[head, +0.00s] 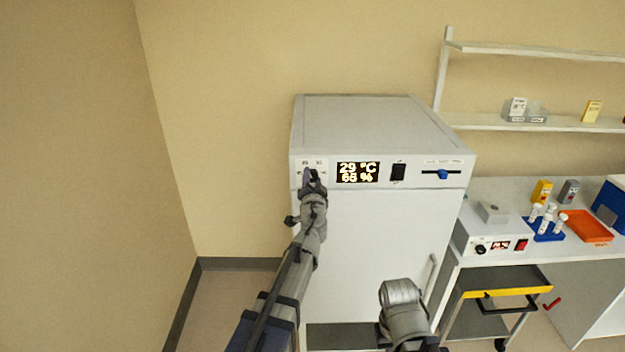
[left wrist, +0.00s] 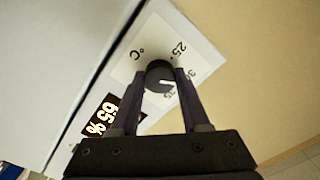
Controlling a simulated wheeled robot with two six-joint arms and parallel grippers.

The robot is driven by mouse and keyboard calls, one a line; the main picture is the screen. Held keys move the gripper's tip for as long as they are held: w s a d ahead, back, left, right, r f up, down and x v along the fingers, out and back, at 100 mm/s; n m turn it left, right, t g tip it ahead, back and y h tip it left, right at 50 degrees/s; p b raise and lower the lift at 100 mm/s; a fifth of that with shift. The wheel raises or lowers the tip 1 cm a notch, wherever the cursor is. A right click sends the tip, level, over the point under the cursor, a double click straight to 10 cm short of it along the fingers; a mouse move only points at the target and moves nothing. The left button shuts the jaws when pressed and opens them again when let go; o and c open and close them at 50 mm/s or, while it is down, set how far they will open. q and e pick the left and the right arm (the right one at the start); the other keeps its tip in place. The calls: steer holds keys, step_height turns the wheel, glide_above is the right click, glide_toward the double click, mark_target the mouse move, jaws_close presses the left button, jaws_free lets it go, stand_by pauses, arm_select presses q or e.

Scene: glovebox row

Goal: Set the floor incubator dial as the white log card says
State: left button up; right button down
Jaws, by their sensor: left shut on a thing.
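The floor incubator (head: 375,235) is a white cabinet against the wall, with a control panel along its upper front. Its display (head: 357,172) reads 29 °C and 65 %. My left gripper (head: 309,174) is at the dial at the panel's left end and mostly hides it in the head view. In the left wrist view the dial (left wrist: 159,74) is a black knob between the two fingertips, with the gripper shut on it. Its white mark points toward the 30 and 35 side of the scale; the exact setting is unclear. I cannot make out a white log card.
The panel also has a black rocker switch (head: 398,172) and a blue slider (head: 442,174). A bench (head: 575,262) at right holds a small instrument, a blue tube rack and an orange tray (head: 586,227). A yellow-edged cart (head: 505,283) stands before it. Part of my right arm shows low.

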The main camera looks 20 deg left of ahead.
arm_select(q)
jaws_close()
steer(key=m, duration=1.1)
steer(key=shift+f+m, duration=0.1)
steer(key=shift+m, duration=0.2)
stand_by(0.5)
steer(key=o, duration=0.7)
jaws_free()
